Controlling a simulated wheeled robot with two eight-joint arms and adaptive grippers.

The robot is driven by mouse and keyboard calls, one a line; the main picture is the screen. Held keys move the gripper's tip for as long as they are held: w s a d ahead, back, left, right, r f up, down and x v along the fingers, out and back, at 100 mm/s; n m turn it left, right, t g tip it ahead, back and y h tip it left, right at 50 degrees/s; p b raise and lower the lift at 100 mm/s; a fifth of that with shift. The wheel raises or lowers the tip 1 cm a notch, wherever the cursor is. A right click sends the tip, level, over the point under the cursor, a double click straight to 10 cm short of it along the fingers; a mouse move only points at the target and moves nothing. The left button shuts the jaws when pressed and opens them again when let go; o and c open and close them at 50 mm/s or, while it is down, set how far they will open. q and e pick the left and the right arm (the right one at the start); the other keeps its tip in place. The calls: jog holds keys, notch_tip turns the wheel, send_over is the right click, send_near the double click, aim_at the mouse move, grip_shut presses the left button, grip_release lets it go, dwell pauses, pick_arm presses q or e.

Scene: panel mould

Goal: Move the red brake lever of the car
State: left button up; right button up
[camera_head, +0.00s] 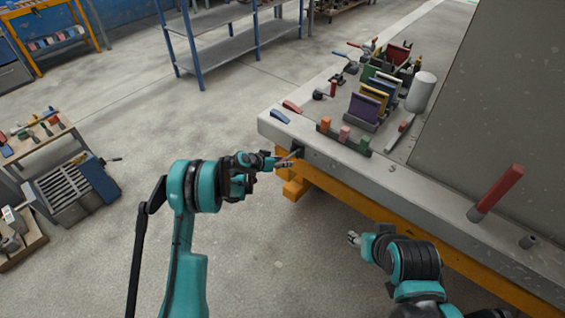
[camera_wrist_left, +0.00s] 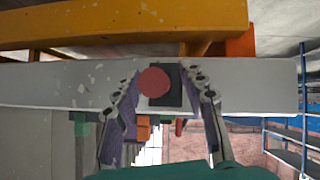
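In the left wrist view, a round red end (camera_wrist_left: 154,82) shows in front of a dark plate (camera_wrist_left: 172,86) on the pale table side. My left gripper (camera_wrist_left: 160,90) has its fingers spread, one on each side of the red end; whether they touch it I cannot tell. In the head view, the left gripper (camera_head: 288,162) is at the table's near left corner, by a dark mount (camera_head: 297,152) on its side. A large red-handled lever (camera_head: 498,190) stands tilted on the table at the right. My right gripper (camera_head: 354,239) is in front of the table, apart from that lever; its opening is unclear.
The pale table (camera_head: 440,205) rests on an orange frame (camera_head: 400,221). Colored blocks (camera_head: 344,134), upright panels (camera_head: 366,107) and a white cylinder (camera_head: 420,92) stand on it. A large grey panel (camera_head: 500,110) rises behind.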

pick_arm(q)
jog(key=v, duration=1.2)
